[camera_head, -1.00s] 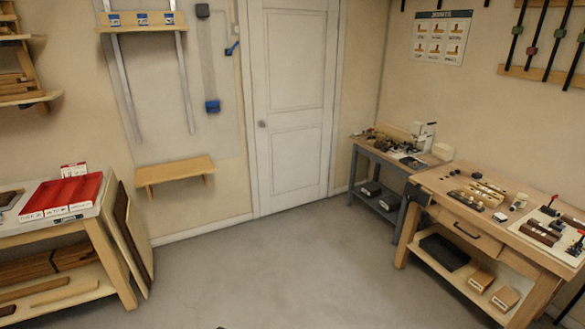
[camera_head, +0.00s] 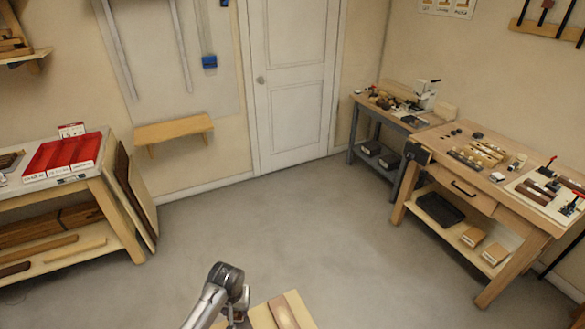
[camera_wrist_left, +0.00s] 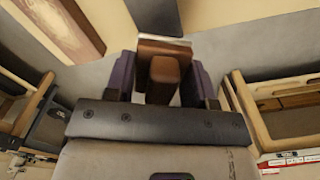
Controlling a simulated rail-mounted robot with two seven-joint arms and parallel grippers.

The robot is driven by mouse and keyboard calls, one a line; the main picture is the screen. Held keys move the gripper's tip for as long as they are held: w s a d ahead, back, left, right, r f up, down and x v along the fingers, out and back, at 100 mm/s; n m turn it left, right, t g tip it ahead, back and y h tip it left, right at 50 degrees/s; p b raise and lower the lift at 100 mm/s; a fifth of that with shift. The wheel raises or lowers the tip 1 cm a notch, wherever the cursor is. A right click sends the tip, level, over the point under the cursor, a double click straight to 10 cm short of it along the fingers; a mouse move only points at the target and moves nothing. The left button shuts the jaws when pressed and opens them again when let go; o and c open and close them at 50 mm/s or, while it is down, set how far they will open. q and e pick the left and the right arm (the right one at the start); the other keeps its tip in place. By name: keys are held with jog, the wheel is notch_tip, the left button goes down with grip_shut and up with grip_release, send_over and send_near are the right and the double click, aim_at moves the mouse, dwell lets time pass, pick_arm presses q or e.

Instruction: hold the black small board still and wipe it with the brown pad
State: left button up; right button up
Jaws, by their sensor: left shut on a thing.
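In the left wrist view a brown block, likely the brown pad (camera_wrist_left: 164,76), sits between the two dark fingers of my left gripper (camera_wrist_left: 165,82), which is shut on it. In the head view my left gripper (camera_head: 238,316) is at the bottom edge, partly cut off, beside a light wooden surface (camera_head: 262,319). The pad cannot be made out there. A dark strip (camera_wrist_left: 153,14) lies beyond the pad in the wrist view; I cannot tell whether it is the black small board. My right gripper is not in view.
A brown piece (camera_head: 283,311) lies on the light wooden surface. A workbench (camera_head: 447,176) with tools stands at the right, a small grey table (camera_head: 357,140) behind it. The floor (camera_head: 270,225) between is clear.

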pick_arm(q)
jog(key=shift+r, duration=2.25)
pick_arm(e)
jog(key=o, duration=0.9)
pick_arm(q)
jog(key=shift+r, duration=0.15)
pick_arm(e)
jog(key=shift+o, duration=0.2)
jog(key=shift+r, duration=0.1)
pick_arm(q)
notch_tip(320, 180, up, 7)
jog(key=p, duration=0.7)
jog(key=shift+r+p, duration=0.15)
jog(key=shift+p, duration=0.2)
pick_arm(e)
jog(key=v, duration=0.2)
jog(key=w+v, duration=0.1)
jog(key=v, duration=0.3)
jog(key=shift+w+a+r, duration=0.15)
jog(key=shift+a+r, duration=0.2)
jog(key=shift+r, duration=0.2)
pick_arm(q)
jog(key=shift+r+p, duration=0.55)
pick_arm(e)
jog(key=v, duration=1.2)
